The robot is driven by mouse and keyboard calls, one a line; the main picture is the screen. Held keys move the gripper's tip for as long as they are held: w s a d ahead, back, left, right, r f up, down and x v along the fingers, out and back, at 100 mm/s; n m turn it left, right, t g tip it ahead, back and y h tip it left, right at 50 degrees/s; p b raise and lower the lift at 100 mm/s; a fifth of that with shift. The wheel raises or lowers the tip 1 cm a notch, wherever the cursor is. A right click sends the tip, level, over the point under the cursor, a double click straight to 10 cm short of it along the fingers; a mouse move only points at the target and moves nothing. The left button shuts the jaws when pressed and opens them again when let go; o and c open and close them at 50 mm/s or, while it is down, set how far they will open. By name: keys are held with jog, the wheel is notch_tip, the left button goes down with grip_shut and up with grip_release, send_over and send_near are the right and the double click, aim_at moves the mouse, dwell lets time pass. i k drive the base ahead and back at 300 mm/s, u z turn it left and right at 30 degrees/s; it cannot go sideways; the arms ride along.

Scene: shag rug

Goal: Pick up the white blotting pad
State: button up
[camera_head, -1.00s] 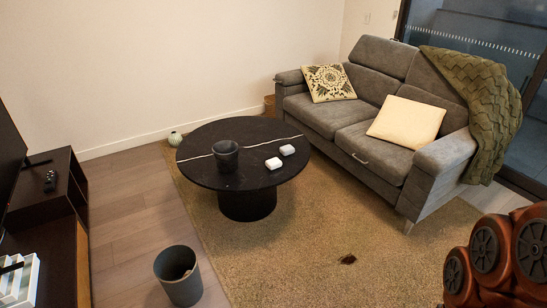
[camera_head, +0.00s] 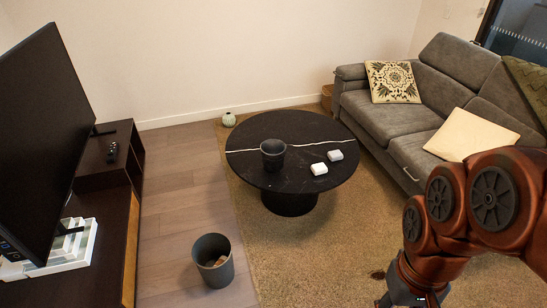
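Two small white objects lie on the round black table (camera_head: 240,150), right of its middle: one farther back (camera_head: 335,155) and one nearer (camera_head: 319,169). My red-brown arm reaches down at the right edge. The end of my arm with my gripper (camera_head: 405,293) is at the bottom right, well in front of the table and apart from the white objects. Its fingers are too cut off and dark to read.
A dark cup (camera_head: 273,153) stands on the table. A grey bin (camera_head: 212,262) stands on the floor in front. A grey sofa (camera_head: 392,116) is behind right. A TV (camera_head: 45,140) and white stacked trays (camera_head: 72,245) are left. Rug (camera_head: 290,250) in front is mostly clear.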

aim_at(320, 169)
jog(key=u, duration=0.7)
jog(key=i, duration=1.75)
jog(key=u, duration=0.05)
